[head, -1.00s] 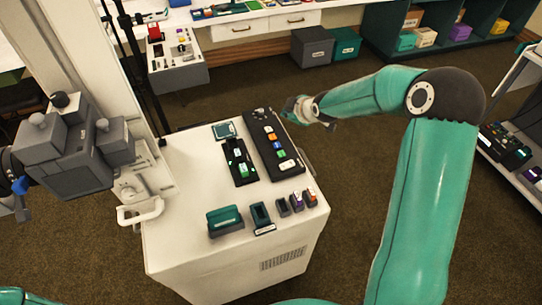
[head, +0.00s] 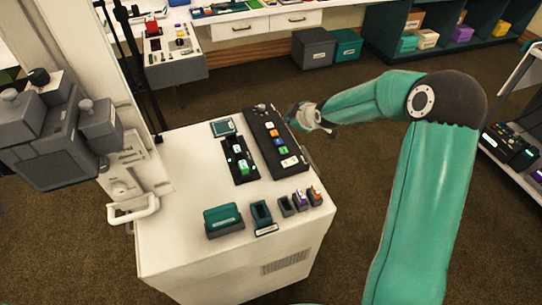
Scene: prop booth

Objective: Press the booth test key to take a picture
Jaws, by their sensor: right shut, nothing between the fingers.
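A long black control panel (head: 273,142) lies on the white cart (head: 178,235). It carries a row of small coloured buttons and a wider white key (head: 290,162) at its near end. No label I can read tells which one is the booth test key. My right gripper (head: 297,117) is small in view, at the panel's far right side near the cart's right edge. It is shut and empty, and whether it touches the panel I cannot tell. A grey boxy camera-like device (head: 55,145) stands at the left. My left gripper is out of view.
A second black panel with a green block (head: 243,167) lies left of the long panel. A green box (head: 222,219), a dark holder (head: 262,214) and several small blocks stand along the near edge. Grey (head: 313,48) and teal (head: 347,47) bins stand behind, with open floor between.

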